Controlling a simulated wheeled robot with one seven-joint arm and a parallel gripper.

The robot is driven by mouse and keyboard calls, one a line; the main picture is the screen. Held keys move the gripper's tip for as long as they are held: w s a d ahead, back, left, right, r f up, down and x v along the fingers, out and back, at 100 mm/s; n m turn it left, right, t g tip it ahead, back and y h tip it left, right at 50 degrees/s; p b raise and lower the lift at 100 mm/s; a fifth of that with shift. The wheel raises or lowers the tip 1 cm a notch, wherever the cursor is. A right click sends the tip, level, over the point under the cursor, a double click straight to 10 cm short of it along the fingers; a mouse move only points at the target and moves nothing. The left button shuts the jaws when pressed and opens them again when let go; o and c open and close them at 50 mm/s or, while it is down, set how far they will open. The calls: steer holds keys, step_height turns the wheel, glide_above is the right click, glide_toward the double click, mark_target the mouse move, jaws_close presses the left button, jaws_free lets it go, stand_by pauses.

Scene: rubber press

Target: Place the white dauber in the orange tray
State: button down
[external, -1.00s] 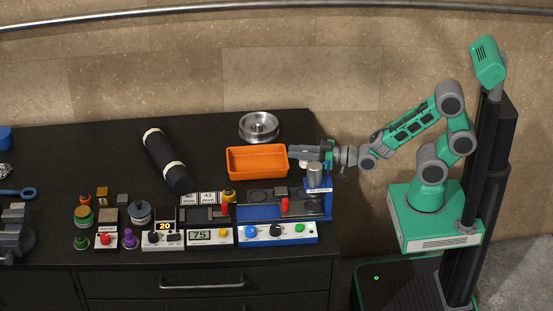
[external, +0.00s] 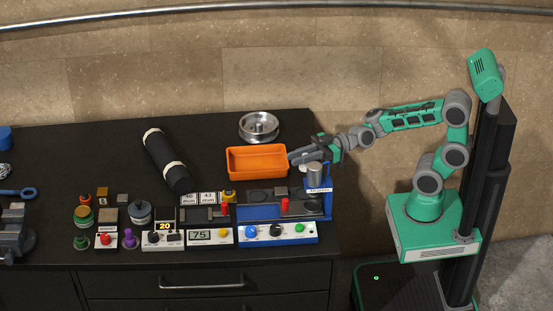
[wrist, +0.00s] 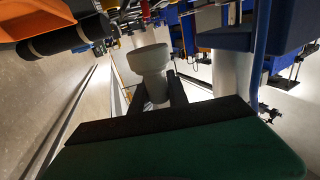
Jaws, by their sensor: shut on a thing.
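The white dauber (wrist: 150,65) stands between the two dark fingers of my gripper (wrist: 158,103) in the wrist view, and the gripper is shut on it. In the external view a small pale part of the dauber (external: 312,167) shows beneath my gripper (external: 299,158), partly hidden. The orange tray (external: 257,160) lies on the black bench just left of my gripper and looks empty. My gripper is near the tray's right end, with the dauber outside the tray. The orange tray (wrist: 28,14) also shows at the upper left of the wrist view.
A blue press (external: 318,190) with a metal cylinder stands close in front of my gripper. A silver round dish (external: 259,126) lies behind the tray. A black roll (external: 167,160) lies to its left. Control boxes (external: 277,232) line the front. The bench's back right is clear.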

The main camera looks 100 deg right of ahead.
steer(key=shift+f+b, duration=1)
steer(key=shift+f, duration=4.15)
steer(key=shift+f, duration=0.2)
steer(key=c, duration=1.3)
jaws_free()
steer(key=shift+r+p, duration=0.15)
steer(key=shift+p, duration=0.15)
steer(key=b+v, duration=0.1)
steer(key=v, duration=0.6)
steer(key=shift+w+b, duration=0.1)
steer(key=shift+b, duration=0.3)
steer(key=shift+o, duration=0.6)
steer(key=shift+s+d, duration=0.1)
steer(key=shift+s, duration=0.4)
